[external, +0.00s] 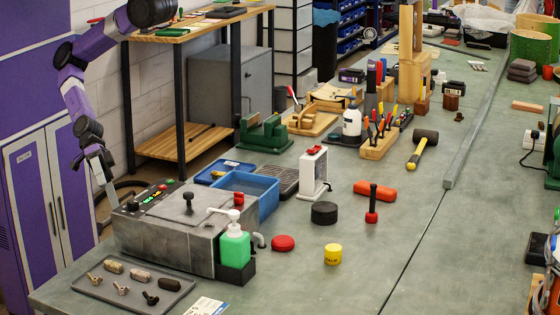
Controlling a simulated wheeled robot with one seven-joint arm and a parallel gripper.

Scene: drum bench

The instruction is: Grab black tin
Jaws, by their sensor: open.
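The black tin (324,214) is a short round can standing on the grey-green bench in the external view, near the middle. My gripper (108,190) hangs at the left, pointing down behind the grey metal box at the bench's left end. It is open and far to the left of the tin, with nothing seen between its fingers. Its fingertips are small and hard to make out here.
A red tin (283,243) and a yellow tin (333,255) stand in front of the black tin. A white device (313,172) is behind it, and a red-and-black tool (372,205) is to its right. The metal box (165,225) and green bottle (235,247) stand between gripper and tin.

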